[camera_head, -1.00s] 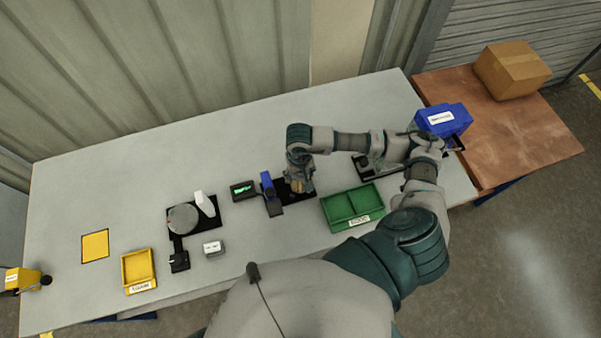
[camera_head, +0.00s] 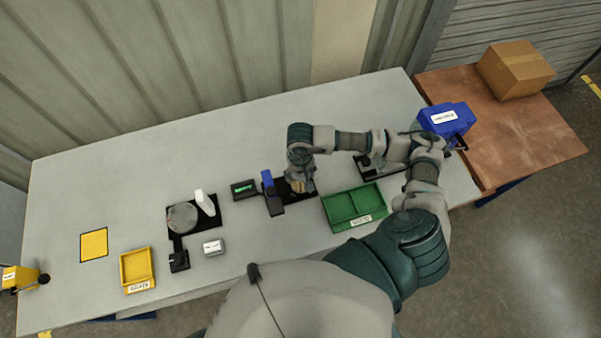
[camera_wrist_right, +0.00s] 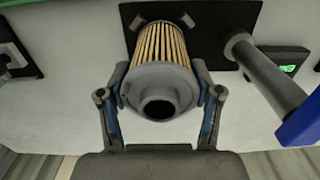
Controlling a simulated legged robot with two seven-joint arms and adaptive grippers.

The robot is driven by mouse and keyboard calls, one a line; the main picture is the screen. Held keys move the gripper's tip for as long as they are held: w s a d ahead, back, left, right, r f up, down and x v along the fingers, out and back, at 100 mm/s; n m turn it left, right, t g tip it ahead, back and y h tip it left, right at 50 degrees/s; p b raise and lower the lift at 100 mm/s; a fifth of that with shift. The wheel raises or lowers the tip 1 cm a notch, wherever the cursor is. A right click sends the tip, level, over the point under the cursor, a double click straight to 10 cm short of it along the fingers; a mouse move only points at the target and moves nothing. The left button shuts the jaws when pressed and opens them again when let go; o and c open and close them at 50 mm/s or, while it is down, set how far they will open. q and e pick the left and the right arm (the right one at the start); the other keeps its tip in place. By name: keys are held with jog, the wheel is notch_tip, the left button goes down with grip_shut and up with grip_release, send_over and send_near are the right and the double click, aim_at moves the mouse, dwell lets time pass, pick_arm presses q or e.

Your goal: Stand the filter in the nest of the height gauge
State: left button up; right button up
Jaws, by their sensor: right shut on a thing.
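My right gripper (camera_head: 301,180) is over the black base of the height gauge in the head view. In the right wrist view my right gripper (camera_wrist_right: 160,88) is shut on the filter (camera_wrist_right: 160,52), with one finger on each side of its grey end cap. The filter has tan pleats and a dark central hole. Its far end points at the black base plate (camera_wrist_right: 216,45), between small grey blocks; whether it touches the plate is hidden. The height gauge (camera_head: 268,181) has a blue head and a green-lit display (camera_head: 243,189) beside it. My left gripper is out of view.
A green two-part tray (camera_head: 340,208) lies just right of the gauge. A round grey plate on a black stand (camera_head: 207,214) and a yellow tray (camera_head: 150,268) are to the left. A blue bin (camera_head: 452,121) is at the right edge. The back of the table is clear.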

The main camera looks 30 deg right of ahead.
jog(key=o, duration=1.3)
jog(key=shift+c, duration=0.2)
jog(key=shift+o, duration=0.6)
jog(key=shift+r, duration=0.15)
jog(key=shift+r+p, duration=0.35)
jog(key=shift+r, duration=0.5)
jog(key=shift+r, duration=0.15)
